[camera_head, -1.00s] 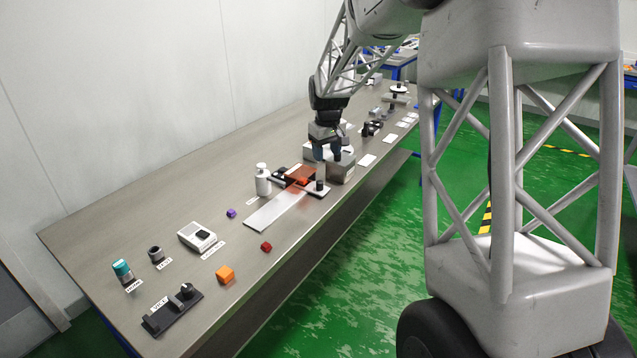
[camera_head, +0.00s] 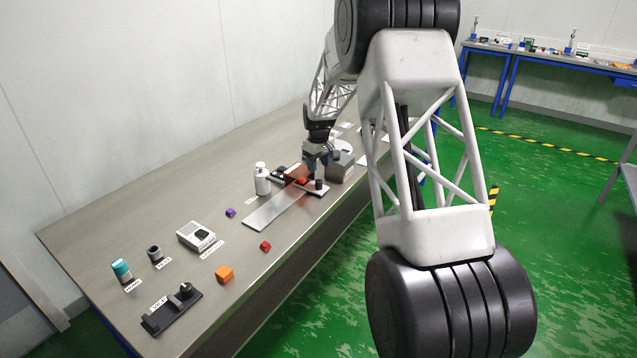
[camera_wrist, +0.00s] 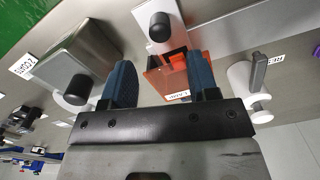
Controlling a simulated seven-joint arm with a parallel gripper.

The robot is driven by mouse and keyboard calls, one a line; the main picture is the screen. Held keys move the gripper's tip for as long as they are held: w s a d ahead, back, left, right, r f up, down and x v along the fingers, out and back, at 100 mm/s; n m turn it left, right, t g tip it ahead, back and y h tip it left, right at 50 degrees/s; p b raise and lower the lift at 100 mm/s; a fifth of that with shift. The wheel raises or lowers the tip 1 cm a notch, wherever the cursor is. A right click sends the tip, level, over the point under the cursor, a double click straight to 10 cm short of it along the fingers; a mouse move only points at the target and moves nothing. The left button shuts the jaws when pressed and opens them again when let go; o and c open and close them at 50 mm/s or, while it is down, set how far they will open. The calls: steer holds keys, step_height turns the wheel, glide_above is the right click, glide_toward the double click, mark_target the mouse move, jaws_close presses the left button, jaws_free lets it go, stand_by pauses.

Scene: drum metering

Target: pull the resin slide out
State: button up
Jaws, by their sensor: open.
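A light flat slide with an upright black knob sits at the front of an orange see-through housing; I take it for the resin slide (camera_wrist: 172,46). In the head view the slide (camera_head: 312,191) shows just right of the orange housing (camera_head: 296,171). My gripper (camera_head: 318,164) is above and behind the knob, over the housing's right side. In the wrist view my gripper (camera_wrist: 161,78) is open, its two blue fingers apart with nothing held. The black knob (camera_wrist: 160,27) lies beyond the fingertips. The orange housing (camera_wrist: 175,75) shows between and behind them. Labels there are hard to read.
A grey box with a black knob (camera_wrist: 78,90) stands close to the left finger. A long pale chute (camera_head: 270,211) runs toward the front. Small cubes and a white device (camera_head: 196,236) lie farther forward.

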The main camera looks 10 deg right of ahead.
mark_target(319, 181)
steer(key=shift+f, duration=0.1)
stand_by(0.3)
steer(key=shift+f, duration=3.75)
jaws_close()
